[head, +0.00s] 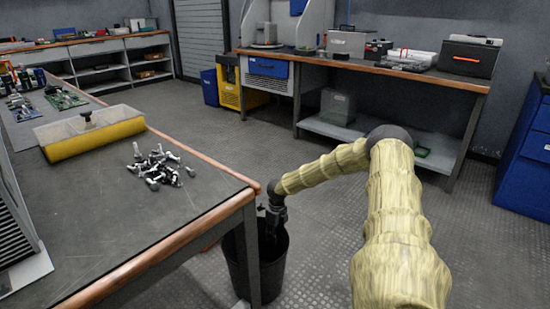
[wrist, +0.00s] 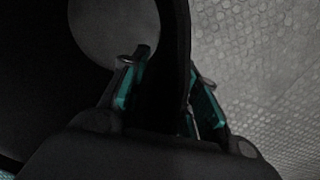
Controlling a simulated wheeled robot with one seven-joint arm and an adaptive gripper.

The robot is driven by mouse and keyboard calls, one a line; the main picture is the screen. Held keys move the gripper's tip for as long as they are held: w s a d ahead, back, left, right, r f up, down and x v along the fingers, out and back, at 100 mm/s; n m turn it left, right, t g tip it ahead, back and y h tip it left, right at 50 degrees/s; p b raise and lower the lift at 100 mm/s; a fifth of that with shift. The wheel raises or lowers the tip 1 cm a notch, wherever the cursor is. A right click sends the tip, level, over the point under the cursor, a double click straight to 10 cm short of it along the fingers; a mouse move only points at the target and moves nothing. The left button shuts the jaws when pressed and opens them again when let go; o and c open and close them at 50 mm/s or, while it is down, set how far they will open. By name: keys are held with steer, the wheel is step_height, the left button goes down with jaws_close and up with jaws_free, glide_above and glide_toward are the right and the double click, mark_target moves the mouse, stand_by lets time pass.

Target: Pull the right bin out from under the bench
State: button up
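A round black bin (head: 274,272) stands on the floor at the corner of the near bench (head: 110,220), partly behind the bench leg. My gripper (head: 270,222) points down at the bin's rim, and its fingers are hard to make out in the head view. In the wrist view, my gripper (wrist: 165,95) has its teal-padded fingers apart, one on either side of the bin's dark wall (wrist: 182,25). A gap shows between the left finger and the wall. I cannot tell whether the right finger touches it.
The bench leg (head: 250,255) stands close in front of the bin. Blue (head: 209,87) and yellow (head: 240,92) bins stand by the far bench. The floor between is clear.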

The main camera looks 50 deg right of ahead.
steer(key=shift+r, duration=0.1)
step_height(320, 180, up, 12)
steer(key=d, duration=0.1)
steer(key=shift+f, duration=0.2)
stand_by(0.7)
stand_by(0.6)
